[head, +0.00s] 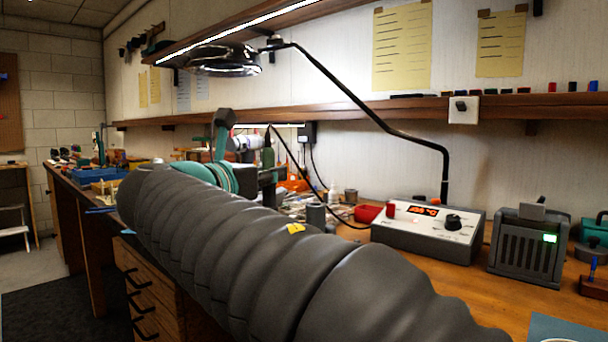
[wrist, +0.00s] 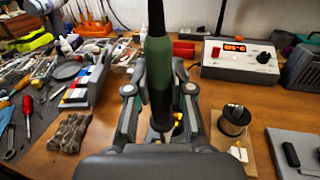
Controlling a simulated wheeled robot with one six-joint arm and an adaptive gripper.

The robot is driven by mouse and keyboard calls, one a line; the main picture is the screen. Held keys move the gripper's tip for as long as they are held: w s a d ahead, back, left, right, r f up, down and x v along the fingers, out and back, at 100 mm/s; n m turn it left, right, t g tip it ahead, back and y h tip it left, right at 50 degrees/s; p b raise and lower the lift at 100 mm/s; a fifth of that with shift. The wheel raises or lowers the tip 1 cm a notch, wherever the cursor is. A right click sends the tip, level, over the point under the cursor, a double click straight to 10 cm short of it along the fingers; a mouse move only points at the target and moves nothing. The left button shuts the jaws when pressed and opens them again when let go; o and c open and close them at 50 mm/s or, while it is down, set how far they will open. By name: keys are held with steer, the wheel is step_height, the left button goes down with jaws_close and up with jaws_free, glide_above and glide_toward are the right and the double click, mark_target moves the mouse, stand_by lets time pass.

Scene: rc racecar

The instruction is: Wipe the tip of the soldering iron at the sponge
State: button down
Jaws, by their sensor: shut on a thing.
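My gripper (wrist: 160,118) is shut on the soldering iron (wrist: 158,75), which stands between the fingers in the wrist view. The iron has a dark green handle with a black upper end. Its tip is hidden low between my fingers. A small yellow patch (wrist: 178,122) shows beside the lower handle; I cannot tell whether it is the sponge. In the head view the iron (head: 268,153) is small and dark, beyond my large dark arm sleeve. The sleeve hides the bench below the gripper.
The soldering station (head: 425,226) has a lit red display. A black spool (wrist: 235,120) stands on a wooden board right of my gripper. A brownish woven bundle (wrist: 70,132) and a red screwdriver (wrist: 28,115) lie left. Some bare wood lies between these things.

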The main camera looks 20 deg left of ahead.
steer(key=shift+w+a, duration=0.1)
steer(key=shift+a, duration=0.2)
stand_by(0.4)
steer(key=shift+s+d, duration=0.25)
steer(key=shift+d, duration=0.3)
steer(key=shift+s+d, duration=0.2)
steer(key=shift+d, duration=0.35)
stand_by(1.6)
steer(key=shift+r, duration=0.1)
steer(key=shift+r, duration=2.9)
